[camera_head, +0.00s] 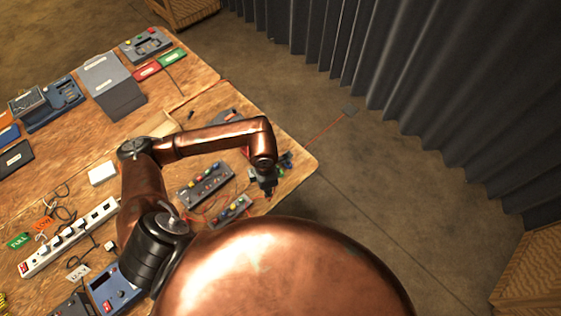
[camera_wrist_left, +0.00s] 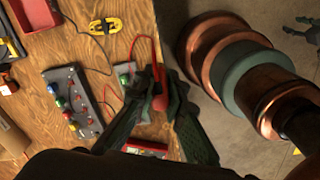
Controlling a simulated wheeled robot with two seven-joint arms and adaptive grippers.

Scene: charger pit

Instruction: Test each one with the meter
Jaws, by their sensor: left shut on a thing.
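My left gripper (camera_head: 266,188) reaches down over the right part of the table. In the left wrist view its fingers (camera_wrist_left: 158,100) are closed on a red probe (camera_wrist_left: 156,74) with a red lead looping up from it. A grey block with coloured knobs or caps (camera_head: 205,184) lies left of the gripper; it also shows in the left wrist view (camera_wrist_left: 70,102). A smaller grey block (camera_head: 231,210) is close to the gripper. I cannot tell whether the probe touches it. A blue device (camera_head: 118,290), possibly the meter, is partly hidden by my arm. My right gripper is not seen.
A white power strip (camera_head: 68,238), a green FULL tag (camera_head: 18,241) and an orange tag (camera_head: 42,223) lie at the left. A grey box (camera_head: 108,84) stands farther back. A yellow-and-black object (camera_wrist_left: 105,25) is near the table edge. Concrete floor lies beyond.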

